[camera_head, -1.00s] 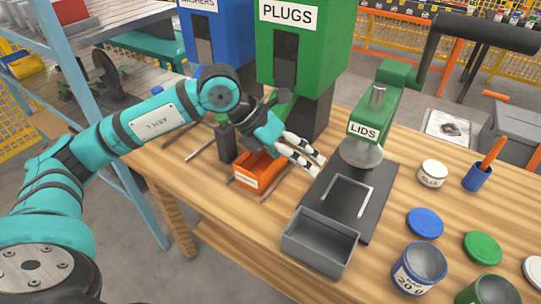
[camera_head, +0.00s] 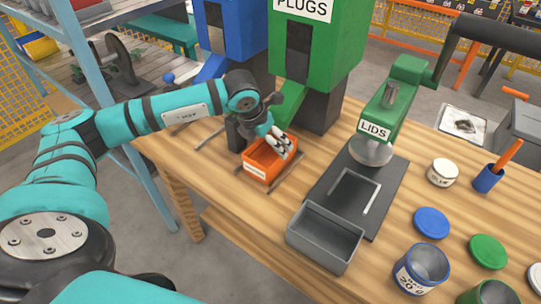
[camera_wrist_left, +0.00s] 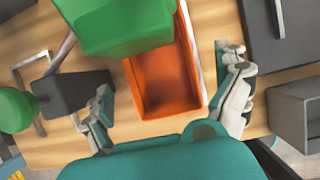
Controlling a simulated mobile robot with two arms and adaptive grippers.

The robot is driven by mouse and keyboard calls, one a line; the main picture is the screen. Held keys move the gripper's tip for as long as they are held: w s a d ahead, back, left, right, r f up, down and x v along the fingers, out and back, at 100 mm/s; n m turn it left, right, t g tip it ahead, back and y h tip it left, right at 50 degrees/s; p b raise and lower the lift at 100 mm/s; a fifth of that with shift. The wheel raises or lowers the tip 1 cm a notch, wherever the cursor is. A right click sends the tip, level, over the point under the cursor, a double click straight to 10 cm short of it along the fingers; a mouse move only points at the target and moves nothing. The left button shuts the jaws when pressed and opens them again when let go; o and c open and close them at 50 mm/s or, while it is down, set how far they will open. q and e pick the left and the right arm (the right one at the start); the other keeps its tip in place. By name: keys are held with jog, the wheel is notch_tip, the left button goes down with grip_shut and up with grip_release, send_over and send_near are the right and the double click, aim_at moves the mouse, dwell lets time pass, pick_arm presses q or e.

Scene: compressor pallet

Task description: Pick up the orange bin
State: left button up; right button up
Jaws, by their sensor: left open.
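The orange bin (camera_head: 257,172) sits on the wooden table below the green PLUGS dispenser, with a white label on its front. It looks empty in the left wrist view (camera_wrist_left: 168,82). My left gripper (camera_head: 279,143) is above the bin's back right part in the head view. In the left wrist view my left gripper (camera_wrist_left: 172,100) is open, with one finger on each side of the bin and nothing between them but the bin below. I cannot tell whether either finger touches it. My right gripper is not in view.
The green PLUGS dispenser (camera_head: 330,50) stands close behind the bin, and its chute covers part of it in the wrist view. A LIDS press (camera_head: 391,110) and a grey bin (camera_head: 325,237) are to the right. Paint cans and lids lie farther right.

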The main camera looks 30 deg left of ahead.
pick_arm(q)
jog(key=p, duration=0.2)
send_over(270, 163)
notch_tip(270, 163, down, 4)
jog(key=shift+s+d+f, duration=0.1)
jog(key=shift+s+f, duration=0.05)
jog(key=shift+f, duration=0.4)
jog(key=shift+r, duration=0.1)
jog(key=c, duration=1)
